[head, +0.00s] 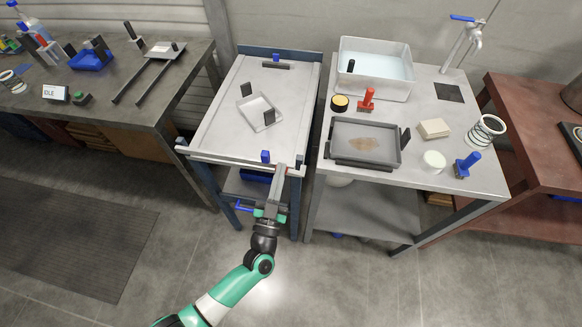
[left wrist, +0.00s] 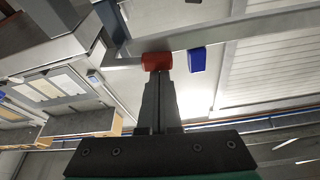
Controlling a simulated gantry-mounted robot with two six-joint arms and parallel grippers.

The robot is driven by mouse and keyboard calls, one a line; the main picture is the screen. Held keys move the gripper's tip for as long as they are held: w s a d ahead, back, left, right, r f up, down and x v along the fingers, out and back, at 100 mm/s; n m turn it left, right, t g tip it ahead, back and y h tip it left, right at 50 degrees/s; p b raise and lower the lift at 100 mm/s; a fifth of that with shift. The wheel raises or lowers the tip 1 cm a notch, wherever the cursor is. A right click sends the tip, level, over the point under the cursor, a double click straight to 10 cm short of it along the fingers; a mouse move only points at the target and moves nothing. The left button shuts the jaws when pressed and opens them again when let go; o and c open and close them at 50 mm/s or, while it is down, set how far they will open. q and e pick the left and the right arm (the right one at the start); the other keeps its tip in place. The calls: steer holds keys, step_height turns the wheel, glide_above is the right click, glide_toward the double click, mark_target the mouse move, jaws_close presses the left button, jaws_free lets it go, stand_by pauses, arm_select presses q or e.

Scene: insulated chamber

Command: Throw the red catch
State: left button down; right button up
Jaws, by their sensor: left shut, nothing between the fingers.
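The red catch (left wrist: 156,61) shows in the left wrist view as a small red block at the edge of a pale metal frame. My left gripper (left wrist: 160,78) is shut, with its fingertips right at the catch; I cannot tell whether they touch it. In the head view my left gripper (head: 281,172) reaches up to the front edge of the pale table (head: 215,135) from below. I cannot make out the catch there; the gripper may hide it. My right gripper is not in view.
A blue block (head: 265,156) stands on the front rail just left of my gripper. A shallow clear tray (head: 259,112) lies on the pale table. The right-hand table holds a dark tray (head: 365,143), a water basin (head: 375,68) and a red-handled tool (head: 367,98).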

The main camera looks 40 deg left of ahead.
arm_select(q)
steer(key=shift+r, duration=0.1)
step_height(320, 180, up, 4)
steer(key=d+p, duration=0.1)
steer(key=p, duration=0.4)
steer(key=v, duration=0.9)
steer(key=shift+s+f+p, duration=0.35)
steer(key=shift+p, duration=0.1)
